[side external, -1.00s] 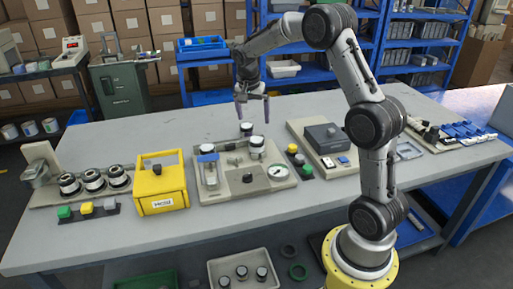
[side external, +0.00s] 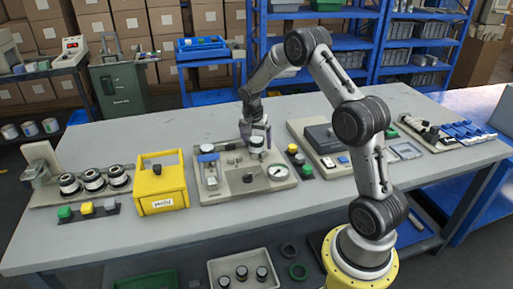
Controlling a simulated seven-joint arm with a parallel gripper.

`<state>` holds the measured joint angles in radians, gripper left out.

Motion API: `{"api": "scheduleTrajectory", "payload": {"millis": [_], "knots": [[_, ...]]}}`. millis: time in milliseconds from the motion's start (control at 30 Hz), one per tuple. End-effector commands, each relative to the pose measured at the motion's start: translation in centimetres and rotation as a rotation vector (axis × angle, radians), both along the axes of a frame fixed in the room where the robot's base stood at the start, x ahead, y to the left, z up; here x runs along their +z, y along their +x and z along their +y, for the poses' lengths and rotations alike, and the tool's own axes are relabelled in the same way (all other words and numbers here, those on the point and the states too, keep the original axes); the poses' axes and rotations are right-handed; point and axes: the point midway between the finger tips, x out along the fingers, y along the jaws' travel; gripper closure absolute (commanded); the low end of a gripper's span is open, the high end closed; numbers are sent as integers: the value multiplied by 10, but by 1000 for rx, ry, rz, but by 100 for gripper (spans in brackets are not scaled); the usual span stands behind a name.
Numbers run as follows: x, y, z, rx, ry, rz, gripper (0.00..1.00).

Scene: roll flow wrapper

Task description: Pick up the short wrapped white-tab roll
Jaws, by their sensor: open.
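A small pale roll with a dark top (side external: 257,146) stands on the beige flow-wrapper base (side external: 222,186) in the middle of the table. Whether it is the short wrapped white-tab roll is too small to tell. My gripper (side external: 256,136) is low over the back of the base, pointing down, with its purple fingers apart. The fingers are at or just behind this roll, and I cannot tell whether they touch it. A second roll behind it is now hidden by the gripper.
A clear cylinder with a blue cap (side external: 208,168) and a round gauge (side external: 278,172) are on the same base. A yellow box (side external: 162,186) stands to the left. A grey device (side external: 325,140) stands to the right. The front table strip is mostly clear.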

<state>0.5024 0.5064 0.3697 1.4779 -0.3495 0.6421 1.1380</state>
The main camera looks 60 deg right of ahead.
Motion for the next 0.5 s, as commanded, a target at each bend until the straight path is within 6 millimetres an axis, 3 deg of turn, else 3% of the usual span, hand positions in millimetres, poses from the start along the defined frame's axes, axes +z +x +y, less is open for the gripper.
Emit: {"api": "scheduleTrajectory", "payload": {"millis": [267,500], "knots": [[-4,1,-1,1,-1,-2,0],[-4,1,-1,1,-1,-2,40]]}}
